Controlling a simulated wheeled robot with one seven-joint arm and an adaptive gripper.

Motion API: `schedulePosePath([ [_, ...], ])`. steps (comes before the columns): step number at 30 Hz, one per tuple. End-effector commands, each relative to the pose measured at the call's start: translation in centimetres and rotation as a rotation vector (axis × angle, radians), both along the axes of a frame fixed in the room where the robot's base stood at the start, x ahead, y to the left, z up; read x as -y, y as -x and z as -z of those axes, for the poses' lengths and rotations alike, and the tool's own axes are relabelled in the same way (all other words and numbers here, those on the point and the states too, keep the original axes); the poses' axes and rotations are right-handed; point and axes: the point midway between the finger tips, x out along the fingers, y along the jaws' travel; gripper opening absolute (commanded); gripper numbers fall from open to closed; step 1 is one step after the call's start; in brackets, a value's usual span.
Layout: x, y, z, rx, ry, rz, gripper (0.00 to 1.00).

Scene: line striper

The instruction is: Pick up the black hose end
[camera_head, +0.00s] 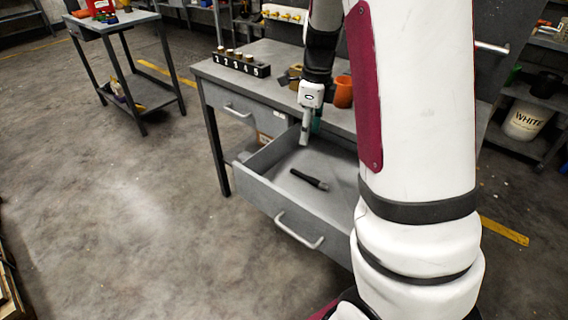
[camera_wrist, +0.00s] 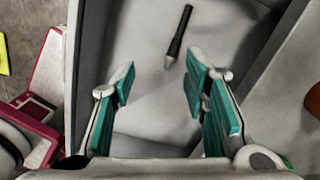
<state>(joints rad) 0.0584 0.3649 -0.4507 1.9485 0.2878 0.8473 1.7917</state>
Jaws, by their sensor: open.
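The black hose end (camera_head: 309,179) lies on the floor of the open grey drawer (camera_head: 262,190). In the wrist view the hose end (camera_wrist: 179,36) is a slim black piece with a greyish tip toward me, lying slightly tilted beyond my fingertips. My gripper (camera_head: 305,138) hangs over the back part of the drawer, above and apart from the hose end. In the wrist view my gripper (camera_wrist: 160,78) shows its two teal-padded fingers spread apart, with nothing between them.
The grey workbench (camera_head: 212,68) above the drawer holds a numbered block (camera_head: 241,64) and an orange cup (camera_head: 343,92). The drawer's walls surround the hose end. A smaller table (camera_head: 128,20) stands at the left, with open floor between.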

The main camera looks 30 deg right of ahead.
Motion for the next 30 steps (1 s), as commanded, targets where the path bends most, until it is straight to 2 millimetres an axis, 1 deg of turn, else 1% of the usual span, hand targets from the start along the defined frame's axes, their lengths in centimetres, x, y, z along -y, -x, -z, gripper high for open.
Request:
schedulePosePath([
  [1,1.1,-0.7,2.3,-0.023,0.006,0.082,0.41],
  [3,2.2,-1.3,4.1,-0.041,0.014,0.181,0.41],
  [4,2.6,-1.4,4.6,-0.047,0.017,0.215,0.41],
  [7,3.4,-1.7,5.9,-0.06,0.024,0.291,0.41],
  [11,3.7,-1.8,7.0,-0.065,0.026,0.323,0.41],
  [14,3.7,-1.8,8.6,-0.067,0.026,0.322,0.41],
  [18,3.7,-1.7,11.4,-0.067,0.026,0.322,0.41],
  [21,3.6,-1.8,13.0,-0.065,0.026,0.32,0.41],
  [24,3.7,-1.7,14.1,-0.065,0.027,0.32,0.41],
  [30,3.6,-1.7,15.3,-0.064,0.026,0.319,0.41],
])
